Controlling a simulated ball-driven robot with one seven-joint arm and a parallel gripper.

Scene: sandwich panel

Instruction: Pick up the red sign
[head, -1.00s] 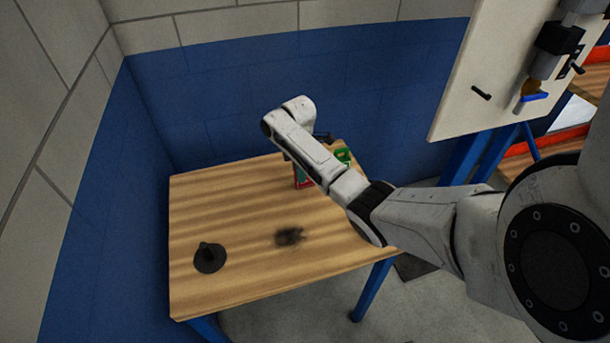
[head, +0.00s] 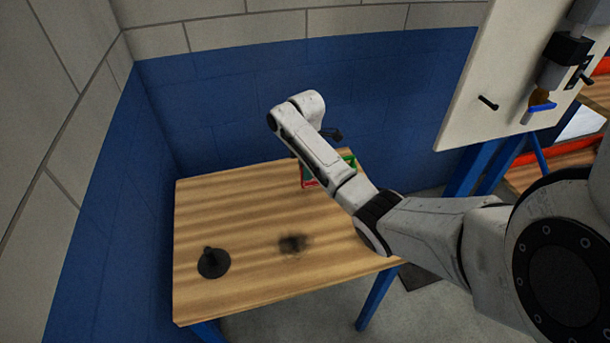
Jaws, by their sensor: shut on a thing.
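The red sign (head: 309,183) is at the back of the wooden table, mostly hidden behind my arm. Only its red lower edge and part of its left side show. My gripper (head: 331,135) is just above it, beyond my forearm. Only a dark part of the gripper shows, and its fingertips are hidden. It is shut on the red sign. Whether the sign's lower edge touches the table is hard to tell.
A green object (head: 350,161) stands just right of the sign, partly hidden. A black round-based item (head: 213,262) and a dark smudge (head: 293,243) are on the wooden table (head: 240,300). Blue wall (head: 220,120) closes off the back and left. A white panel (head: 490,70) stands right.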

